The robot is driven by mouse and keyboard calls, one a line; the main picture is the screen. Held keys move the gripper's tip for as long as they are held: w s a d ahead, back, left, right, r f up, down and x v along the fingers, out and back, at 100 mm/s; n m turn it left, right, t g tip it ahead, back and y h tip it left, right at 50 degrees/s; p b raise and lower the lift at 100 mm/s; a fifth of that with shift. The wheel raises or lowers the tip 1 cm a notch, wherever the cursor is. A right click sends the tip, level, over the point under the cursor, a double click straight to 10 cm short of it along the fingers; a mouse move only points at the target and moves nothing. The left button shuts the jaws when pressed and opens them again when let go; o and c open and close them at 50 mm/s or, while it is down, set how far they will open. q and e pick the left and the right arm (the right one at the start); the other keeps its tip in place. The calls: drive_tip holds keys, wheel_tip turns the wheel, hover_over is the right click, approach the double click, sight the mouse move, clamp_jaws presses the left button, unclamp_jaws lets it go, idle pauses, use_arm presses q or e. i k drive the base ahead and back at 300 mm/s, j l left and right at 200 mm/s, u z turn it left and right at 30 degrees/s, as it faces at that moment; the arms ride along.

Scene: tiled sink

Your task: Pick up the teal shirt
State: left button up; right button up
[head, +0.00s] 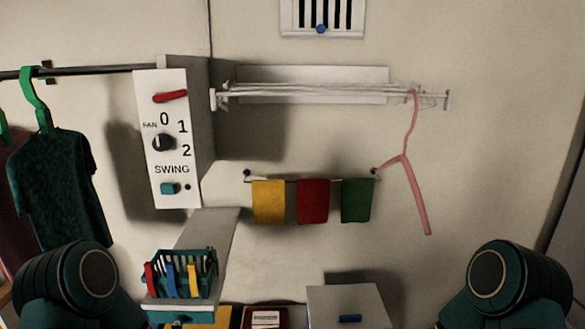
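The teal shirt (60,188) hangs at the left of the head view on a green hanger (38,102). The hanger's hook is over a dark rail at the upper left. The shirt's lower edge is close to my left arm in the picture, and I cannot tell how far apart they are in depth. Only upper parts of my two arms show, at the lower left and lower right corners. Neither gripper is in view.
A dark red garment (18,228) hangs left of the shirt. A fan control box (175,185) is right of it. A basket with clothespins (180,275) stands below. Yellow, red and green cloths (313,203) and a pink hanger (412,180) hang on the wall. A white box (350,300) is at the bottom.

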sight(49, 177)
drive_tip(key=u, duration=1.55)
